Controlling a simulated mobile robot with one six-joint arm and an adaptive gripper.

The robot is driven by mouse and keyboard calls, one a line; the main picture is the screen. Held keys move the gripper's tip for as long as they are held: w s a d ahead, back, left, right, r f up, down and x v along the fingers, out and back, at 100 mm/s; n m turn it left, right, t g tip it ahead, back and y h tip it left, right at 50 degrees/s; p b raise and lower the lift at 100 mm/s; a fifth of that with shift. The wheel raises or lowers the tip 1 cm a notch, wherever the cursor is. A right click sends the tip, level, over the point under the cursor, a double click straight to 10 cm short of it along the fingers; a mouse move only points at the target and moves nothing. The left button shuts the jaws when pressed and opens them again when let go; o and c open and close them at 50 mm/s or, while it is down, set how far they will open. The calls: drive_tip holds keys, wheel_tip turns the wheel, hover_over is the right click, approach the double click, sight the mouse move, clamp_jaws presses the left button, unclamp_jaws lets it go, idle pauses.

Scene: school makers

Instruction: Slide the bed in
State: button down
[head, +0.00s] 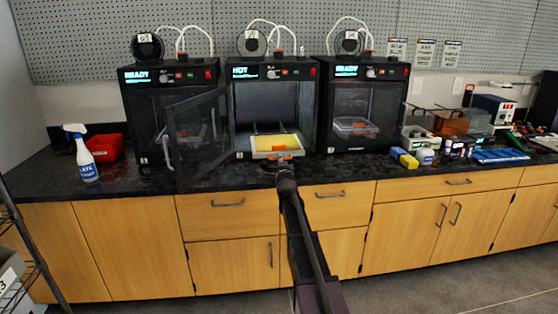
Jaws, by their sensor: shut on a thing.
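The middle printer's dark glass door (198,133) stands swung open to the left. Its display reads HOT.
Closed printers stand at left (147,99) and right (352,146), both reading READY. A spray bottle (87,160) and red bin (105,148) are at the counter's left. A sponge (404,158), tools and boxes crowd the right. The open door borders the bed's left side.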

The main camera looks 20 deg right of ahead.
sight(273, 135)
drive_tip(key=f+x, duration=0.1)
drive_tip(key=x, duration=0.6)
drive_tip(key=f+x, duration=0.1)
drive_tip(key=x, duration=0.7)
drive_tip(key=f+x, duration=0.2)
drive_tip(key=x, duration=0.5)
drive_tip(key=shift+w+d+r, duration=0.1)
drive_tip(key=shift+w, duration=0.85)
drive_tip(key=shift+d+r, duration=0.1)
drive_tip(key=c, duration=0.8)
unclamp_jaws()
drive_tip(key=shift+w, duration=0.15)
drive_tip(key=shift+o, duration=0.4)
drive_tip(key=shift+s, duration=0.3)
